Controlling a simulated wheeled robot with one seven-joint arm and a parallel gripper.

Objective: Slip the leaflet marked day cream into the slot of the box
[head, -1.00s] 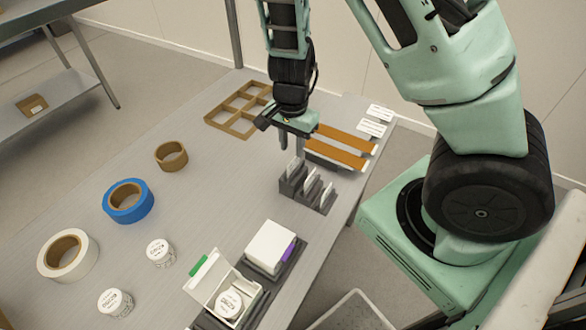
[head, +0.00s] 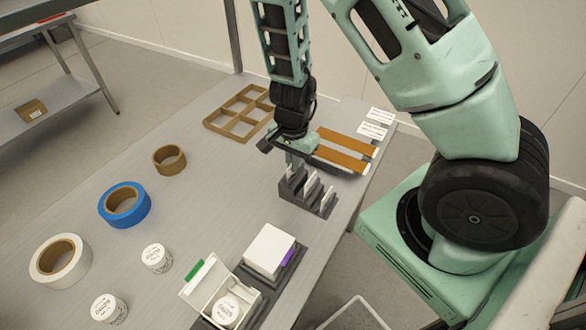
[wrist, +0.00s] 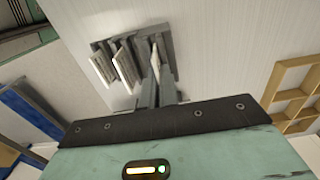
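A dark grey holder (head: 323,205) carries several upright white leaflets, and it also shows in the wrist view (wrist: 175,60). Their markings are not legible, so I cannot tell which is the day cream one. My gripper (head: 293,164) points down at the holder's far-left leaflet. In the wrist view my fingers (wrist: 158,92) are at this leaflet (wrist: 155,58); whether they press on it is unclear. Two other leaflets (wrist: 127,68) stand to its left. An open white box (head: 196,291) with a green tab holds a white jar (head: 229,310). Its slot is not distinguishable.
A closed white box (head: 268,249) with a purple tab stands beside the open one. Two white jars (head: 156,258) and tape rolls (head: 124,204) are on the left. A brown divided tray (head: 238,112) and orange strips (head: 345,145) lie behind the holder.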

